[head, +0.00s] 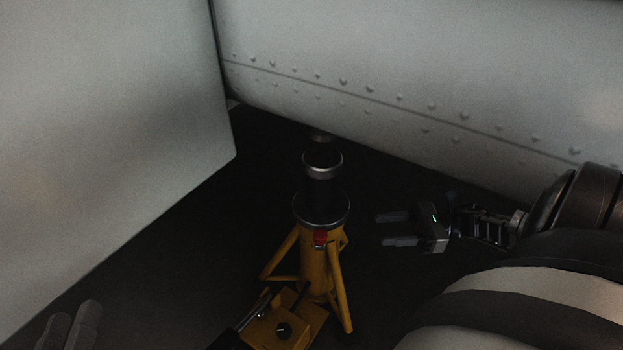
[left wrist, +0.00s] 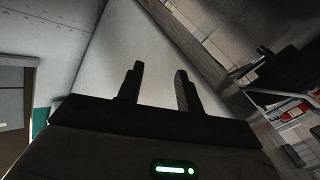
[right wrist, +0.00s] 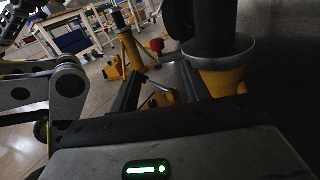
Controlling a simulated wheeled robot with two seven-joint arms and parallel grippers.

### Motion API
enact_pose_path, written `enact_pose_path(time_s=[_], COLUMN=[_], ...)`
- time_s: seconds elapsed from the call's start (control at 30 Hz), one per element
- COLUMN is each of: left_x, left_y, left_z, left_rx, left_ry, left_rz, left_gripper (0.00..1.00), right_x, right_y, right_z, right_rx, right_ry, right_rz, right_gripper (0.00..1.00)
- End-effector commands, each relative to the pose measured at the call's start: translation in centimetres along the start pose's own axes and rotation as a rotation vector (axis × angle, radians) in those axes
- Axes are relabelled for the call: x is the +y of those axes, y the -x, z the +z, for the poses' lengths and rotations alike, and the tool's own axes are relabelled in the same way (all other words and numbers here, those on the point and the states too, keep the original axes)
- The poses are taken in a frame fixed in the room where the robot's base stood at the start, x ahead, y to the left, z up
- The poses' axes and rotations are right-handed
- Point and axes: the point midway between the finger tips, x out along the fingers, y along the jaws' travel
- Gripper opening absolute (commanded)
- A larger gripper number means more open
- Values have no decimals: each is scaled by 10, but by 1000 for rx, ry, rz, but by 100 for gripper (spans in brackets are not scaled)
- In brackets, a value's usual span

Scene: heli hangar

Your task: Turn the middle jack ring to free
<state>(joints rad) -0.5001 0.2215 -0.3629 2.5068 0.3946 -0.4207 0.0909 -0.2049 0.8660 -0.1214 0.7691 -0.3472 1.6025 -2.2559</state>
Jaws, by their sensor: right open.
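A yellow tripod jack (head: 316,262) stands below the white fuselage, with a dark ram. A wide metal ring (head: 321,222) sits at the top of its yellow body, with a red piece (head: 320,238) at its front. A narrower silver band (head: 322,172) is higher on the ram. My right gripper (head: 385,228) is open and empty to the right of the jack, its fingers pointing at it and apart from it. My left gripper (left wrist: 159,70) is open and empty, away from the jack.
The riveted fuselage (head: 420,75) hangs above and behind the jack, and a pale panel (head: 100,130) is at the left. Another yellow jack (right wrist: 130,52) and a workbench (right wrist: 68,22) stand in the right wrist view's background. Dark floor lies between gripper and jack.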

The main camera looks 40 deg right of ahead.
Motion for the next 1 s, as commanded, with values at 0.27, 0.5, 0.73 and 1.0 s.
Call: enact_pose_path(time_s=[0.27, 0.5, 0.73, 1.0], left_x=[-2, -3, -5, -5], left_y=[6, 7, 7, 7], left_z=[8, 13, 14, 15], left_rx=[-42, -76, -83, -83], left_ry=[62, 58, 49, 49], left_rz=[-25, -41, -46, -46], left_gripper=[36, 36, 36, 36], right_x=[4, 6, 7, 8], right_y=[-16, -68, -116, -149], right_z=[5, 4, 4, 3], right_rx=[-7, -9, -8, -5], right_ry=[38, 37, 37, 34], right_rz=[38, 37, 36, 35], right_gripper=[46, 46, 46, 46])
